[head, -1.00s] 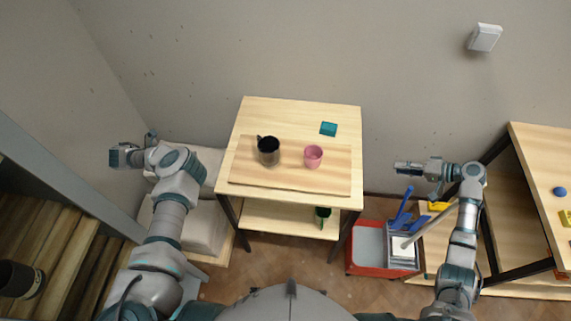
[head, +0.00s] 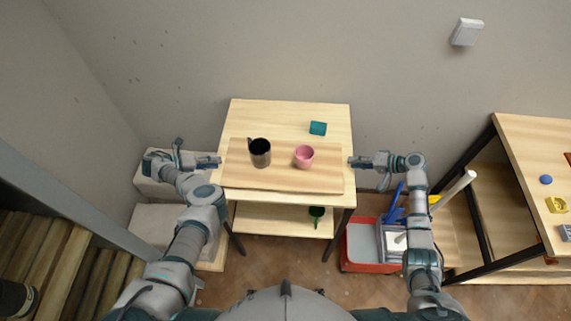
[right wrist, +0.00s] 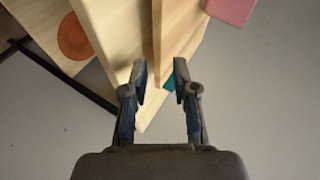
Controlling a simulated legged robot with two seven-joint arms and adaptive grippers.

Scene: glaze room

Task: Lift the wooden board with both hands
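The wooden board (head: 290,178) lies flat on a small light-wood table (head: 270,116). A dark mug (head: 260,153) and a pink cup (head: 304,157) stand on it. My left gripper (head: 217,162) is at the board's left edge; its fingers are too small to tell open from shut. My right gripper (head: 352,162) is at the right edge. In the right wrist view my right gripper (right wrist: 159,75) is open, with the board's thin edge (right wrist: 157,42) running toward the gap between its fingers. Whether either touches the board is unclear.
A teal block (head: 318,128) lies on the table behind the board. A green item (head: 316,212) is on the shelf below. A red bin (head: 370,264) stands on the floor at right, and another table (head: 530,135) is further right. A wall is behind.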

